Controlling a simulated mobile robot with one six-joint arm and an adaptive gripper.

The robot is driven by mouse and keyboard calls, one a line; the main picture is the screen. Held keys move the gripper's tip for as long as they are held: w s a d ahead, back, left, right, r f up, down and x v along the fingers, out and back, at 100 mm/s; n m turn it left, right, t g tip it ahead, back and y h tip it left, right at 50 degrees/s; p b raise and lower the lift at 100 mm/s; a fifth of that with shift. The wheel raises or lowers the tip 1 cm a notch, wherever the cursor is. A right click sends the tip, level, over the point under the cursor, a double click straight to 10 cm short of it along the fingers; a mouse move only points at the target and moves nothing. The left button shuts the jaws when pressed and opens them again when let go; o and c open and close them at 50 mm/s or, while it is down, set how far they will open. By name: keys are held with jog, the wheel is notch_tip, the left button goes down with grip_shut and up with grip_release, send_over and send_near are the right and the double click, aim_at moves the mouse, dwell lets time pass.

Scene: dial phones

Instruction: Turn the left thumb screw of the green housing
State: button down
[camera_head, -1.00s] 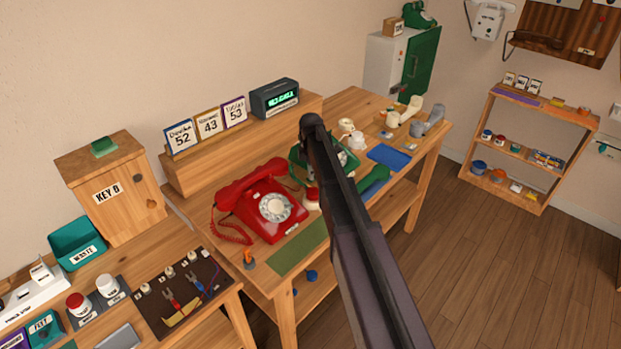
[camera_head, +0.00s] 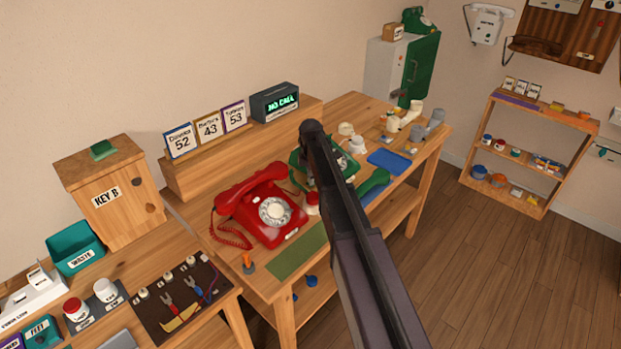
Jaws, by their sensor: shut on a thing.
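The green dial phone (camera_head: 347,168) is on the wooden bench right of the red phone, partly hidden behind my arm. A green handset (camera_head: 374,182) lies at its front right. The thumb screws are too small or hidden, and I cannot make out the left one. My dark arm rises from the bottom right and crosses in front of the green housing. My gripper is hidden behind the arm, so I cannot see its fingers or what they touch.
A red dial phone (camera_head: 262,205) stands left of my arm, with a green mat (camera_head: 298,250) before it. A blue tray (camera_head: 388,161) and several pale parts lie to the right. A display box (camera_head: 274,103) reads "NO CALL". Open floor (camera_head: 475,265) lies at the right.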

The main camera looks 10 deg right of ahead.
jog(key=shift+s+n, duration=0.1)
jog(key=shift+n, duration=0.2)
jog(key=shift+s+n, duration=0.1)
jog(key=shift+n, duration=1.7)
jog(key=c, duration=0.8)
grip_release()
jog(key=shift+o, duration=0.2)
jog(key=shift+r, duration=0.15)
